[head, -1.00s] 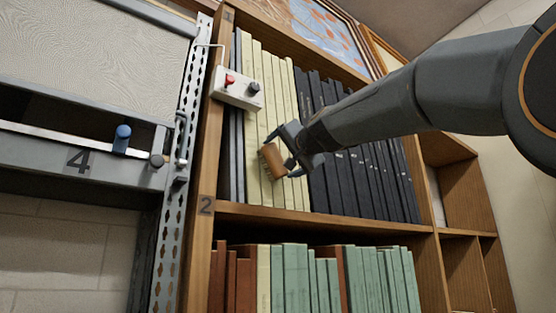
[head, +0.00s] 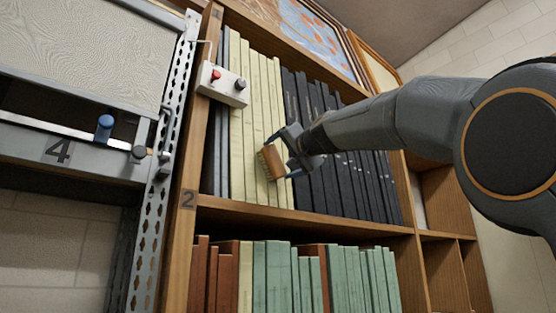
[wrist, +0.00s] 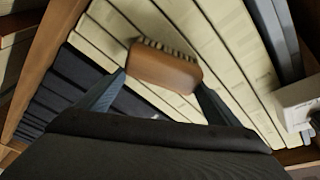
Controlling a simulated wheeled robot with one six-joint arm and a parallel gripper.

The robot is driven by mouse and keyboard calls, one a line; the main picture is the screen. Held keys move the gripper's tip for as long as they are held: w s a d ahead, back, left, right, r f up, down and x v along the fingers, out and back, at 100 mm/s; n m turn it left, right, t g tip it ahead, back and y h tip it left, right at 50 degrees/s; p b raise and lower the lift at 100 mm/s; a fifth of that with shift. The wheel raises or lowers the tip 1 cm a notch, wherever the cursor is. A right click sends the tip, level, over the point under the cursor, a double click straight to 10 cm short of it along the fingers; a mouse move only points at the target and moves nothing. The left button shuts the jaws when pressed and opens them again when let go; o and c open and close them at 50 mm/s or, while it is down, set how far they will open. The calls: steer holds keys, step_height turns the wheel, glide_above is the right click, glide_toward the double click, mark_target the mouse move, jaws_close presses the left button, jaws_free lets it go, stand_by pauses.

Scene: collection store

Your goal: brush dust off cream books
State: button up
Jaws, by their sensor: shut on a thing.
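The cream books (head: 249,110) stand upright in a row on the shelf marked 2, between grey books on the left and dark books on the right. They also fill the middle of the wrist view (wrist: 215,50). My gripper (head: 285,160) is in front of the cream books, near their lower right part. It is shut on a brown wooden brush (head: 270,163), held between both fingers in the wrist view (wrist: 163,72). The bristles face the book spines; I cannot tell whether they touch. Dust on the spines is too faint to make out.
Dark books (head: 330,180) stand to the right. A grey metal rack (head: 90,165) stands at left.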

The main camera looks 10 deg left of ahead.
steer(key=shift+a, duration=0.15)
steer(key=shift+s+a+p, duration=0.6)
steer(key=shift+s+a, duration=0.6)
steer(key=shift+s, duration=0.2)
steer(key=shift+s+a+p, duration=0.55)
steer(key=shift+s+a, duration=0.6)
steer(key=shift+s, duration=0.25)
steer(key=s+d+b, duration=0.3)
steer(key=d, duration=0.1)
steer(key=shift+s+d, duration=0.35)
steer(key=shift+s, duration=0.05)
steer(key=shift+s+d, duration=0.1)
steer(key=shift+s+d+b, duration=0.9)
steer(key=shift+d+b, duration=0.15)
steer(key=shift+d, duration=0.1)
